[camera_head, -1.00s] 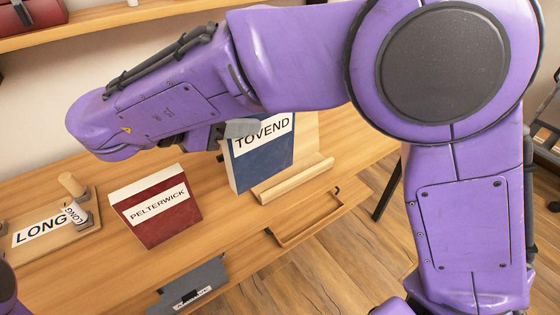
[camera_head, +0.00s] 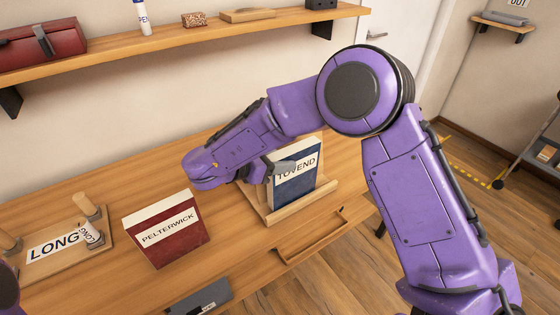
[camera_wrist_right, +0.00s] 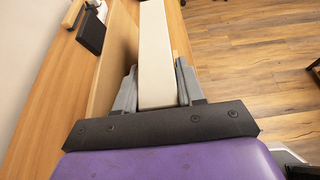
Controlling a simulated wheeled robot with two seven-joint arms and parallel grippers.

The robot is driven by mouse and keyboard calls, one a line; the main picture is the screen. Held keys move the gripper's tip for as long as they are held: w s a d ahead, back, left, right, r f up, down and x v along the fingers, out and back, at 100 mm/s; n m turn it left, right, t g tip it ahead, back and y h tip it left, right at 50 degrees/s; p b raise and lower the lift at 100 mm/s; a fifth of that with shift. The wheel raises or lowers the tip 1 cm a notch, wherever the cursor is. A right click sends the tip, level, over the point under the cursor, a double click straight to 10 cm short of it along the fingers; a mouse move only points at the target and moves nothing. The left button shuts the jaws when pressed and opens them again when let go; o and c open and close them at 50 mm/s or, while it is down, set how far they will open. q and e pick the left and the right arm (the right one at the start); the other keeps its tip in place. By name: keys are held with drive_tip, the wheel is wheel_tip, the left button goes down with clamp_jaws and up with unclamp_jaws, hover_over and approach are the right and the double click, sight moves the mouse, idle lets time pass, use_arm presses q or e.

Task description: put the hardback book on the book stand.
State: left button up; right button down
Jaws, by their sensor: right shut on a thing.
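A blue hardback book (camera_head: 293,182) labelled TOVEND stands upright at the wooden book stand (camera_head: 316,202). Its lower edge appears behind the stand's front lip; I cannot tell whether it rests on the ledge. My right gripper (camera_head: 283,169) is shut on the book from its left side, near the upper part. In the right wrist view the book's pale edge (camera_wrist_right: 156,45) lies between the two fingers of the gripper (camera_wrist_right: 157,82), with the stand's wooden back panel (camera_wrist_right: 116,55) to its left. My left gripper is not in view.
A red book (camera_head: 168,235) labelled PELTERWICK stands left of the stand. A wooden board with pegs and a LONG label (camera_head: 52,246) is further left. A dark grey object (camera_head: 200,300) sits at the table's front edge. A wall shelf (camera_head: 180,42) runs above.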

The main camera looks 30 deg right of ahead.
drive_tip(key=shift+f+b, duration=0.35)
drive_tip(key=shift+f, duration=0.55)
drive_tip(key=c, duration=0.7)
unclamp_jaws()
drive_tip(key=shift+r, duration=0.1)
drive_tip(key=b+v, duration=0.3)
drive_tip(key=v, duration=0.9)
drive_tip(key=shift+r, duration=0.25)
